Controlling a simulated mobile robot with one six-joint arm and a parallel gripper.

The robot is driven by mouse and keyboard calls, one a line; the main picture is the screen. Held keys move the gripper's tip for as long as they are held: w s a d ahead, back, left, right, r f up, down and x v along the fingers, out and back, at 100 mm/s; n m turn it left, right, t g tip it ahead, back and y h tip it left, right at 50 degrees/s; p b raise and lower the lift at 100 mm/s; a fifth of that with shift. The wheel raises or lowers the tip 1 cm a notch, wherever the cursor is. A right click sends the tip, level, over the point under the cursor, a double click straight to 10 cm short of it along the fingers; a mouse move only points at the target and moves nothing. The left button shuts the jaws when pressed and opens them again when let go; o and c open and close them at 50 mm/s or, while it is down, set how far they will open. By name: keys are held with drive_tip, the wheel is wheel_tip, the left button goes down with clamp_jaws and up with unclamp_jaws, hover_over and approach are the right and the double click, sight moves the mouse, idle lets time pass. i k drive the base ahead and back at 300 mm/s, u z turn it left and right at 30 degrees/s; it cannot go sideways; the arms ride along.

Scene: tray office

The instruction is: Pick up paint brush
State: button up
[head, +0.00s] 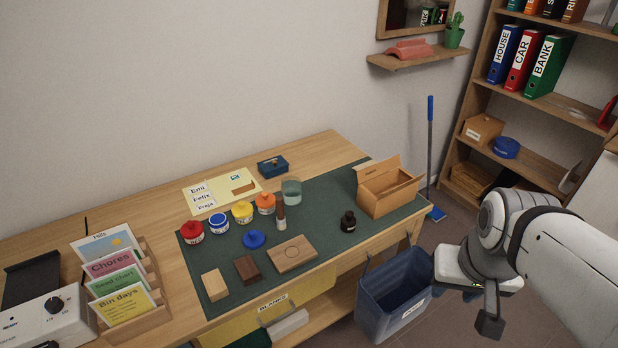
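I cannot make out a paint brush for certain. A small upright brown item with a pale lower part (281,215) stands on the green mat (330,205), just in front of a clear glass jar (291,190); it is too small to tell whether it is the brush. The jar looks empty of any handle. My gripper (488,308) is at the lower right, off the desk and to the right of the blue bin. It points down, far from the mat; its finger opening does not show clearly.
Red, blue, yellow and orange paint jars (243,212) line the mat's back left. A blue bin (395,298) stands beside the desk.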

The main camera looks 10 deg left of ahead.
sight(281, 221)
drive_tip(key=z, duration=0.1)
drive_tip(key=k, duration=0.3)
drive_tip(key=u, duration=1.05)
drive_tip(key=i, duration=1)
drive_tip(key=z, duration=1.9)
drive_tip(key=k, duration=1.1)
drive_tip(key=u, duration=0.6)
